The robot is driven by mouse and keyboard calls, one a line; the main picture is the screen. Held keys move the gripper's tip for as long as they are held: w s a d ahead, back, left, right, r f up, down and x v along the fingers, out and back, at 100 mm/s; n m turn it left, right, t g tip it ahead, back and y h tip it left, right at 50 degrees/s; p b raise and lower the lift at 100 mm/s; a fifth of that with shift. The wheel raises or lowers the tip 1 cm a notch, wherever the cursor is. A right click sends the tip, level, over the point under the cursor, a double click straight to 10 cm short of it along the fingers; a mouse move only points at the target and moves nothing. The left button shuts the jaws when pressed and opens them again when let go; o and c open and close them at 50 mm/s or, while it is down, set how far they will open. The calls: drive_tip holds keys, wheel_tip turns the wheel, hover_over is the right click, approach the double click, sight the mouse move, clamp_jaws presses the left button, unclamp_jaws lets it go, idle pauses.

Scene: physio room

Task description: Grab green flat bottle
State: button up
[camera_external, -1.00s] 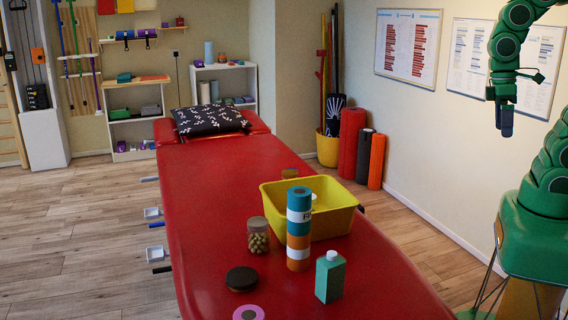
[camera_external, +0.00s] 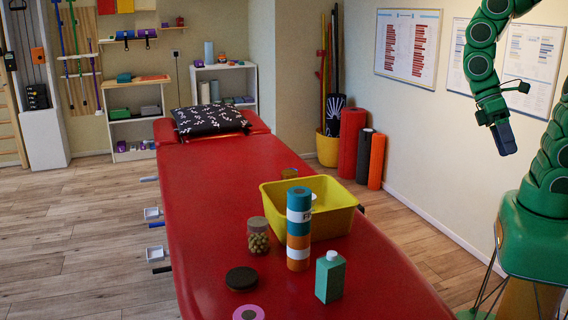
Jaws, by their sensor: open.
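The green flat bottle (camera_external: 330,279) stands upright near the front right of the red treatment table (camera_external: 215,215). It has a white cap and is in full view. My gripper (camera_external: 508,150) hangs in the air at the upper right, above and to the right of the bottle and well apart from it. Its jaws are open, small in the picture, and I see nothing in them.
A tall blue, white and orange cylinder (camera_external: 299,240) stands left of the bottle, before a yellow bin (camera_external: 335,222). A jar (camera_external: 258,238), a dark round lid (camera_external: 241,278) and a pink ring (camera_external: 248,312) are further left. The table's right front edge is clear.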

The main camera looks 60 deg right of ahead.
drive_tip(key=w+a+r+m+g+y, duration=0.15)
drive_tip(key=a+y, duration=0.25)
drive_tip(key=a, duration=0.4)
drive_tip(key=w+a+r+g+y, duration=0.1)
drive_tip(key=w+a+g+y, duration=0.2)
drive_tip(key=a, duration=0.6)
drive_tip(key=w+a+f+m+t+y, duration=0.2)
drive_tip(key=w+a+m+t+y, duration=0.2)
drive_tip(key=w+a+m+y, duration=0.45)
drive_tip(key=w+f+m+t, duration=1)
drive_tip(key=w+f+t, duration=0.2)
drive_tip(key=w, duration=0.2)
drive_tip(key=w+d+f+m+t+h, duration=0.1)
drive_tip(key=w+f+m+t+h, duration=0.25)
drive_tip(key=f, duration=0.65)
drive_tip(key=m+h, duration=0.1)
drive_tip(key=m, duration=0.1)
approach(320, 282)
drive_tip(key=shift+s+a+r+t, duration=0.1)
drive_tip(key=shift+a+r+t, duration=0.2)
drive_tip(key=shift+a+r, duration=0.45)
drive_tip(key=shift+a+f, duration=0.1)
drive_tip(key=shift+f, duration=0.55)
drive_tip(key=shift+w+d+f+x, duration=0.1)
drive_tip(key=shift+x, duration=1.15)
drive_tip(key=shift+w+d+f+x, duration=0.1)
drive_tip(key=shift+w+x, duration=0.05)
drive_tip(key=shift+x, duration=1.15)
drive_tip(key=shift+w+d+x, duration=0.1)
drive_tip(key=shift+x, duration=1.15)
